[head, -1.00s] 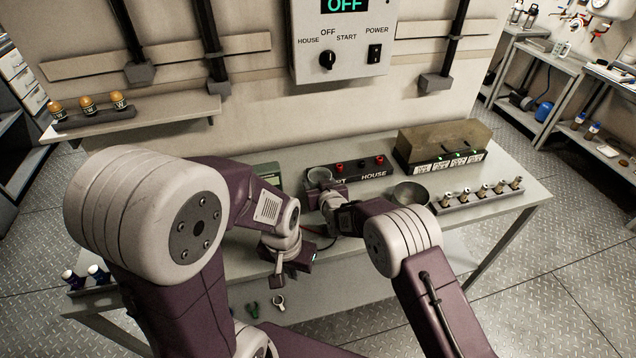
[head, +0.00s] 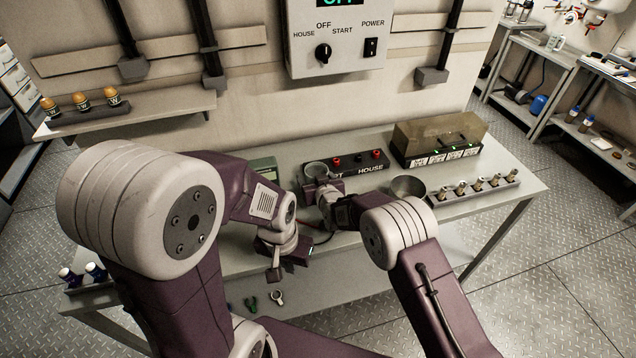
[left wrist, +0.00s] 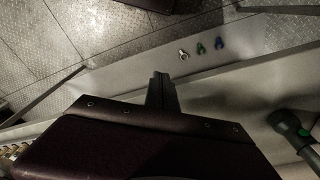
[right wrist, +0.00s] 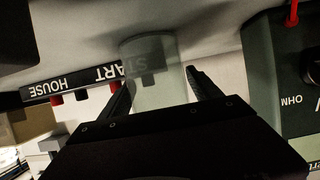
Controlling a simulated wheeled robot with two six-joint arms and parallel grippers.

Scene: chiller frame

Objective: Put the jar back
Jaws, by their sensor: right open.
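A clear glass jar (head: 316,169) stands at the terminal strip marked START and HOUSE (head: 358,167) on the bench. In the right wrist view the jar (right wrist: 155,75) is between the two fingers of my right gripper (right wrist: 158,88), which are spread apart. The START lettering shows partly through the glass. In the head view my right gripper (head: 322,190) is at the jar, its fingertips partly hidden. My left gripper (head: 274,272) is low over the bench's front edge; in the left wrist view its fingers (left wrist: 161,85) are together with nothing visible between them.
A metal bowl (head: 408,187) and a rack of fittings (head: 475,190) stand to the right. A box with green lights (head: 440,140) is behind. A green meter (head: 263,168) is left of the jar. Three orange-topped jars (head: 80,101) sit on the wall shelf.

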